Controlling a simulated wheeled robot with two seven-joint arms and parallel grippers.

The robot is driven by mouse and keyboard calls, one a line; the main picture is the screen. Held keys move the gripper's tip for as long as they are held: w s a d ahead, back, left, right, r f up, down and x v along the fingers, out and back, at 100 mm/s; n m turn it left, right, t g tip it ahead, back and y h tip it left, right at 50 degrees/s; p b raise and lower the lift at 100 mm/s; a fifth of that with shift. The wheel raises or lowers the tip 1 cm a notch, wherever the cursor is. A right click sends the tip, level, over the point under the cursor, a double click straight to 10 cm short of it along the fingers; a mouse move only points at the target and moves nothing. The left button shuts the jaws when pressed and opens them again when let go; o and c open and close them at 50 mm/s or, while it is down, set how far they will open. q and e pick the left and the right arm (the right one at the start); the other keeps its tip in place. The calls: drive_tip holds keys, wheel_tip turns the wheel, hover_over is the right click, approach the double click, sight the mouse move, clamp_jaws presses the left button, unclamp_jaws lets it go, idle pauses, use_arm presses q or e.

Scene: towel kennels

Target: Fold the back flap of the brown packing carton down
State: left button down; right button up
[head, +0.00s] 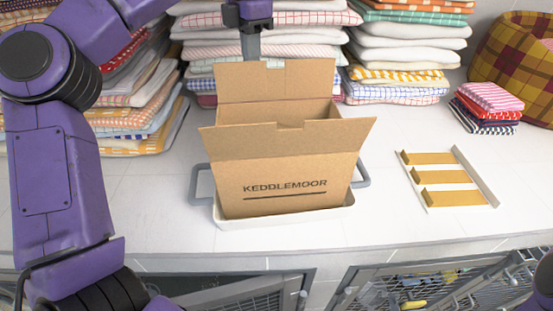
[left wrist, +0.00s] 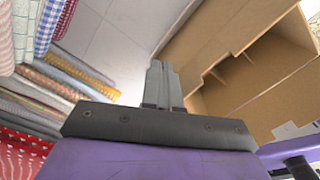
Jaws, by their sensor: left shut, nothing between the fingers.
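The brown packing carton (head: 285,182), marked KEDDLEMOOR, stands open on the counter. Its back flap (head: 275,82) stands up at the far side, with a small notch in its top edge. Its front flap (head: 290,138) slants up and outward toward me. My left gripper (head: 250,47) points down just behind the back flap, its fingertips hidden by the flap there. In the left wrist view the left gripper (left wrist: 160,68) is shut and empty, beside the carton (left wrist: 235,55). I cannot tell whether it touches the flap. My right gripper is out of view.
The carton sits in a white tray (head: 285,216) with grey handles. Folded towel stacks (head: 405,55) line the back, close around my left gripper. A rack with yellow strips (head: 447,178) lies right, near a plaid basket (head: 515,60). Wire kennel doors (head: 420,285) are below the counter.

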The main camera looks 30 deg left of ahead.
use_arm(q)
drive_tip(key=shift+s+d+b, duration=0.6)
drive_tip(key=shift+s+d, duration=0.05)
drive_tip(key=shift+s, duration=0.3)
drive_tip(key=shift+s+d+b, duration=0.6)
drive_tip(key=shift+s+d, duration=0.05)
drive_tip(key=shift+s, duration=0.25)
drive_tip(key=shift+s+d+b, duration=0.4)
drive_tip(key=shift+s+d, duration=0.2)
drive_tip(key=shift+s, duration=0.25)
drive_tip(key=shift+s+d+b, duration=0.35)
drive_tip(key=shift+s+d, duration=0.25)
drive_tip(key=shift+s, duration=0.2)
drive_tip(key=shift+f+b, duration=1.85)
drive_tip(key=shift+f, duration=0.5)
drive_tip(key=shift+r, duration=0.1)
wheel_tip(320, 180, up, 8)
drive_tip(key=p, duration=0.8)
drive_tip(key=shift+p, duration=0.3)
